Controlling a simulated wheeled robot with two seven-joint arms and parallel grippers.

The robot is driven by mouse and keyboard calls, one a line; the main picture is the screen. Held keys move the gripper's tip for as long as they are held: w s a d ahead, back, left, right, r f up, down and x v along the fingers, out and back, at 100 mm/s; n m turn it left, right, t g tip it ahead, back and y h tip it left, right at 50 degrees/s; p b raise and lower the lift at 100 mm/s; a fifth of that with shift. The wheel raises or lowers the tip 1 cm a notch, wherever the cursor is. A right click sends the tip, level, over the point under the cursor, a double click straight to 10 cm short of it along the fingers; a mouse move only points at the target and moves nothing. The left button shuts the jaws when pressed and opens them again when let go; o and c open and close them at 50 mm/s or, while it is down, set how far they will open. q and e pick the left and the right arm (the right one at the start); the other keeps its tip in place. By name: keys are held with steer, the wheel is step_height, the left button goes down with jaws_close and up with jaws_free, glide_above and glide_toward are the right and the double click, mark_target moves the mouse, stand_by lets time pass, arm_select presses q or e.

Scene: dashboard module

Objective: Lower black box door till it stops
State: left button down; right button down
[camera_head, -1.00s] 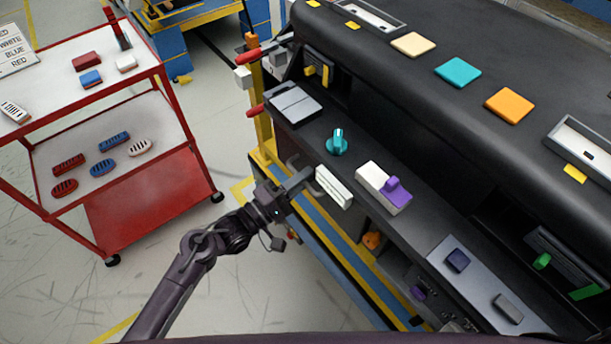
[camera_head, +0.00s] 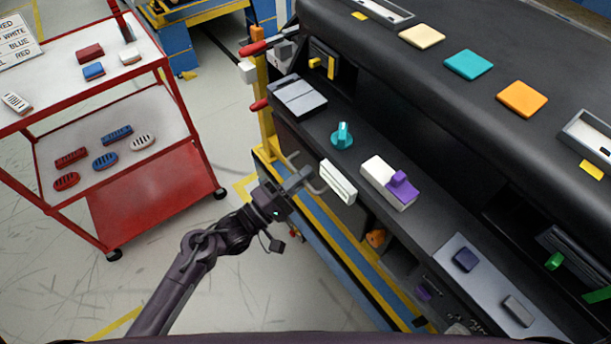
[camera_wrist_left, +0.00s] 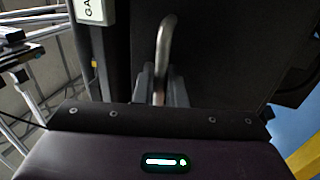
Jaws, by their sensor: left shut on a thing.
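The black box door (camera_wrist_left: 225,55) fills much of the left wrist view as a dark flat panel. Its curved grey handle (camera_wrist_left: 166,45) stands upright in front of the panel. My left gripper (camera_wrist_left: 155,88) is shut on the handle, whose lower part is between the fingers. In the head view my left gripper (camera_head: 298,173) is at the dashboard's near left edge, beside a white slotted piece. The door's face and hinge cannot be made out in the head view. My right gripper is not in view.
The black dashboard module (camera_head: 400,130) fills the right side, with a teal knob (camera_head: 342,135) and a white-purple switch (camera_head: 390,183) on its ledge. A red cart (camera_head: 150,200) with several small parts stands left. Open floor lies between.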

arm_select(q)
steer(key=s+a+f+t+h+b, duration=0.2)
steer(key=s+a+f+h+b, duration=0.1)
steer(key=b, duration=0.5)
steer(key=shift+a+f+t, duration=0.3)
steer(key=shift+a+f, duration=0.3)
steer(key=shift+f, duration=0.25)
steer(key=c, duration=1.9)
jaws_free()
